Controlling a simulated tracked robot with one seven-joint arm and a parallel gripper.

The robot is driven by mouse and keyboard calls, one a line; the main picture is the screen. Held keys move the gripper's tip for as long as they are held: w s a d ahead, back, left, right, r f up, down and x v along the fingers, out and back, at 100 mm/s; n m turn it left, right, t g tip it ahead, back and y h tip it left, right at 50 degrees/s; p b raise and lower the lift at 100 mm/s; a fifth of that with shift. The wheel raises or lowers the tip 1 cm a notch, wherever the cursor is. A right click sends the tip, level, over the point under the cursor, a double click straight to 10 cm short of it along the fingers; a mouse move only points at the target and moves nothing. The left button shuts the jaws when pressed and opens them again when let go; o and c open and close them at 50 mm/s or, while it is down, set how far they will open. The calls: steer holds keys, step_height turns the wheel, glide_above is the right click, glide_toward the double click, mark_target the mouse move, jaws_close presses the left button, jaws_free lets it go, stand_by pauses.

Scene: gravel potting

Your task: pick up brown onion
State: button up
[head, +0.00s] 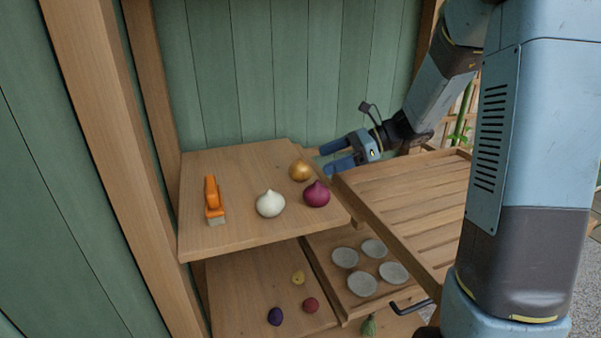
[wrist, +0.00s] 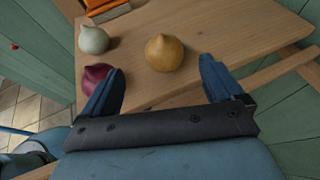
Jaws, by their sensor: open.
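The brown onion (head: 300,171) is golden and round with a small tip. It sits on the upper wooden shelf (head: 232,237), behind the red onion (head: 316,194). In the wrist view the brown onion (wrist: 164,52) lies ahead of my gripper (wrist: 160,80), roughly in line with the gap between the blue fingers. In the head view my gripper (head: 328,158) is to the right of the brown onion, open, with nothing between its fingers. In the wrist view the red onion (wrist: 95,76) is beside the left finger and partly hidden by it.
A slatted wooden tray (head: 420,192) is at right. Below are a lower shelf with small round items and a drawer holding several grey discs (head: 362,284). A green plank wall closes the back.

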mark_target(294, 169)
steer(key=x, duration=0.5)
steer(key=shift+w+x, duration=0.15)
steer(key=shift+x, duration=1.2)
steer(key=shift+w+x, duration=0.1)
steer(key=shift+x, duration=1.3)
steer(key=c, duration=1.1)
steer(key=shift+r, duration=0.15)
